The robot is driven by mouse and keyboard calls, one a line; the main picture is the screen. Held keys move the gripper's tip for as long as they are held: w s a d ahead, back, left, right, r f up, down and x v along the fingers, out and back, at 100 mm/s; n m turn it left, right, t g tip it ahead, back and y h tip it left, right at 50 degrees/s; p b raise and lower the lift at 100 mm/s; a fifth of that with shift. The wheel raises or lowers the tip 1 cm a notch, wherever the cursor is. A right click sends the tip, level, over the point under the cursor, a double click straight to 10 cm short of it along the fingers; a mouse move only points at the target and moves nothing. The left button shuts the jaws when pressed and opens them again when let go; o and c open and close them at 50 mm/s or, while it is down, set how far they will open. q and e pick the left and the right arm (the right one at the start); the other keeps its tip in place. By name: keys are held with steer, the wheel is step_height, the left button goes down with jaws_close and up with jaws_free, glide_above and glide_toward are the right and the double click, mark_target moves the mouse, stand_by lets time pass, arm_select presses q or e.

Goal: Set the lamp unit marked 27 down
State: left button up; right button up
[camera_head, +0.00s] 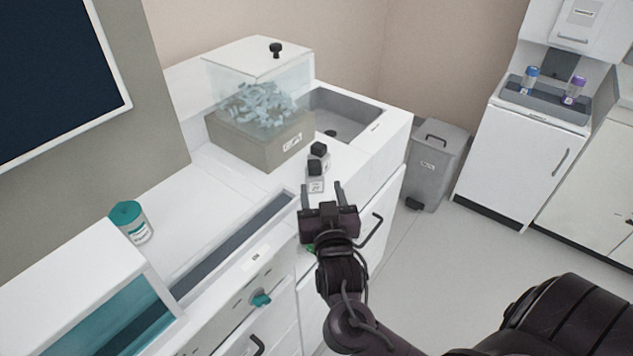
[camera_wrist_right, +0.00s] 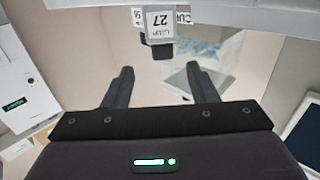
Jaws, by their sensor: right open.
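The lamp unit marked 27 (camera_head: 316,185), a small pale block with a black top, stands upright on the white counter (camera_head: 353,163) near its front edge. In the right wrist view, which is upside down, its label reading 27 (camera_wrist_right: 158,22) faces me. My right gripper (camera_head: 322,187) is open and empty in front of the unit. In the wrist view its two fingertips (camera_wrist_right: 160,70) are apart, with the unit beyond them and clear of both. My left gripper is not in view.
A second black-topped unit (camera_head: 318,150) stands just behind. A clear-lidded box (camera_head: 258,148) is behind left, and a sink basin (camera_head: 345,110) is farther back. A long slot (camera_head: 235,245) and a teal-capped jar (camera_head: 132,222) are left. A grey bin (camera_head: 437,165) stands right.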

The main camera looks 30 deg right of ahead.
steer(key=x, duration=0.3)
steer(key=shift+d, duration=0.25)
steer(key=x, duration=0.1)
steer(key=p+x, duration=0.1)
steer(key=x, duration=0.1)
steer(key=p+x, duration=0.1)
steer(key=shift+w+a+r, duration=0.15)
steer(key=shift+w+a, duration=0.15)
steer(key=shift+w, duration=0.15)
steer(key=shift+w+d, duration=0.2)
steer(key=shift+w, duration=0.25)
jaws_close()
step_height(320, 180, up, 20)
steer(key=n+y, duration=0.1)
steer(key=y, duration=0.1)
glide_above(315, 170)
steer(key=s+a, duration=0.3)
steer(key=s, duration=0.2)
step_height(315, 170, down, 12)
steer(key=s+a+f+n+y, duration=0.1)
steer(key=s+a+f+y, duration=0.1)
steer(key=s, duration=0.4)
steer(key=s+a+f+n+t+y, duration=0.1)
steer(key=s+a+f+n+y, duration=0.1)
steer(key=s+a+f, duration=0.3)
steer(key=shift+s+a+f+y, duration=0.15)
steer(key=shift+s+f+y, duration=0.3)
steer(key=shift+f, duration=0.35)
